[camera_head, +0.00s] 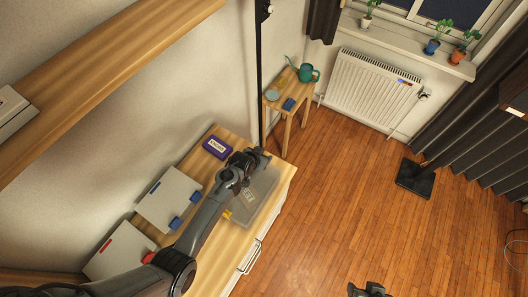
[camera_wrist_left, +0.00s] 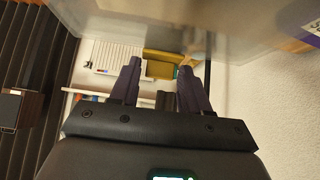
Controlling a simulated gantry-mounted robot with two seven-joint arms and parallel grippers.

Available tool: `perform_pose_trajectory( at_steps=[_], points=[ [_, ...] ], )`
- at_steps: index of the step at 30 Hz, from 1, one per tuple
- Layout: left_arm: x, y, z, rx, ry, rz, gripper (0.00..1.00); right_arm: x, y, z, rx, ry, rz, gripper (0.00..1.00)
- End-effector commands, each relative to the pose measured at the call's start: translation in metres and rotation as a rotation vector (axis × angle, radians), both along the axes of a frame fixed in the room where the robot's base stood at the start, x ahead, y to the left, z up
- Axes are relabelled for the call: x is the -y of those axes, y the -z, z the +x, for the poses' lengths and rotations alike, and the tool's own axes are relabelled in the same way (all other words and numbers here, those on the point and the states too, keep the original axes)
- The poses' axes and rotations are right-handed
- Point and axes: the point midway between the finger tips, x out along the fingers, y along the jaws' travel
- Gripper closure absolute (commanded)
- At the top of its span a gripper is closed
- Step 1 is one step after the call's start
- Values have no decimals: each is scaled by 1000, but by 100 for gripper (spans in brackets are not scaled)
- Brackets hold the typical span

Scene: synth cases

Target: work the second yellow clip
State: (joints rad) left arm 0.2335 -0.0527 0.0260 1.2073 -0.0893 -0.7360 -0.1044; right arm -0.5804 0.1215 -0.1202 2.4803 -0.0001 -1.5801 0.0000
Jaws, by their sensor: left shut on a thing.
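A grey, see-through-looking case (camera_head: 257,197) lies on the wooden bench, with a pale label on top. One yellow clip (camera_head: 227,214) shows at its near left edge. My left gripper (camera_head: 262,157) is at the case's far end, its arm covering part of the case. In the left wrist view a yellow clip (camera_wrist_left: 160,66) sits between the fingertips of my left gripper (camera_wrist_left: 159,68), which is shut on it. In the head view that clip is hidden. My right gripper (camera_head: 370,290) is low at the bottom edge, too cut off to read.
Two pale cases, one with blue clips (camera_head: 169,198) and one with red (camera_head: 121,252), lie to the left. A wooden shelf (camera_head: 100,80) hangs above. A small side table (camera_head: 290,103) stands beyond.

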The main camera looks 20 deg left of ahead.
Motion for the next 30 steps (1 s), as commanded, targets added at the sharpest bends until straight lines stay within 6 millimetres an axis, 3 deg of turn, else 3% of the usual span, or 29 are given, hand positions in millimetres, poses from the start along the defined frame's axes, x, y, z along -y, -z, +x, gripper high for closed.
perform_pose_trajectory(
  at_steps=[20, 21, 23, 30],
  points=[
    [-1, 1, -5, 71, -1, -10, 84, 0, -1, 0, -1, 1, 0, 56],
    [-1, 2, -5, 71, -1, -10, 51, 0, -1, 0, -1, 1, 0, 56],
    [-1, 2, -5, 71, -1, -10, 41, 0, -1, 0, -1, 1, 1, 56],
    [-1, 1, -5, 70, 0, -10, 40, 0, -1, 0, 0, 1, 2, 56]
  ],
)
